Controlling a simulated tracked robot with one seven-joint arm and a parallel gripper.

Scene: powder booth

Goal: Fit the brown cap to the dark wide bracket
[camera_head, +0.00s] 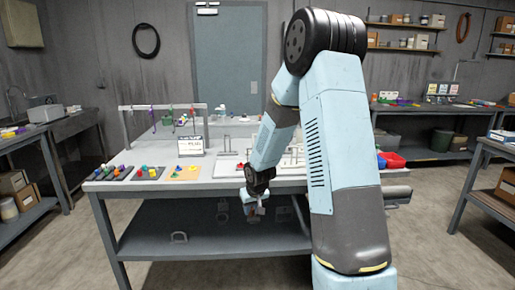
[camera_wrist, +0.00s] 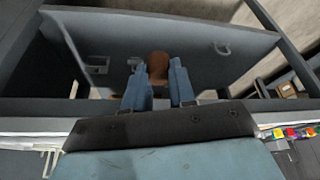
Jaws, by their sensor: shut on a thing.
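The brown cap (camera_wrist: 158,64) is rounded and sits between the two blue fingers of my gripper (camera_wrist: 159,78) in the wrist view. The fingers are shut on it. In the head view my gripper (camera_head: 257,208) is low in front of the table's front edge, at the open space above the lower shelf. The cap is too small there to make out clearly. A grey bracket-like fitting (camera_wrist: 97,65) shows beyond the fingers, left of the cap and apart from it. I cannot tell for sure that it is the dark wide bracket.
The workbench top (camera_head: 110,186) is above and behind my gripper and carries trays of coloured parts.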

